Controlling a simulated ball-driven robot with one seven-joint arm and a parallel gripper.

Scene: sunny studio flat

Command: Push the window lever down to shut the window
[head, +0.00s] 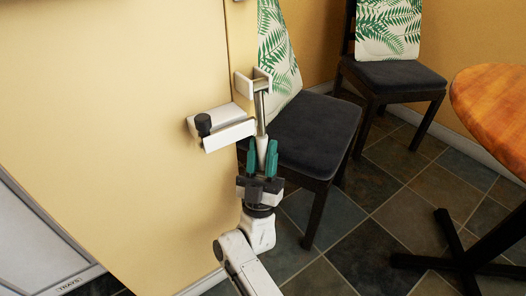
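My gripper (263,148), with two teal fingers, points up beside the edge of the cream wall panel. The white lower end of a metal rod (260,112) lies between the fingers in the picture. I cannot tell whether they touch or grip it. The rod's upper end meets a white U-shaped bracket (244,85). I cannot tell whether this rod is the window lever. A white box-like fitting (231,135) with a black knob (203,123) is just left of the rod. No window pane can be made out.
A dark chair (313,135) with a leaf-patterned back stands close behind and right of my gripper. Another such chair (400,76) is farther back. A round wooden table (498,105) is at the right. Open dark tiled floor (375,250) lies between.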

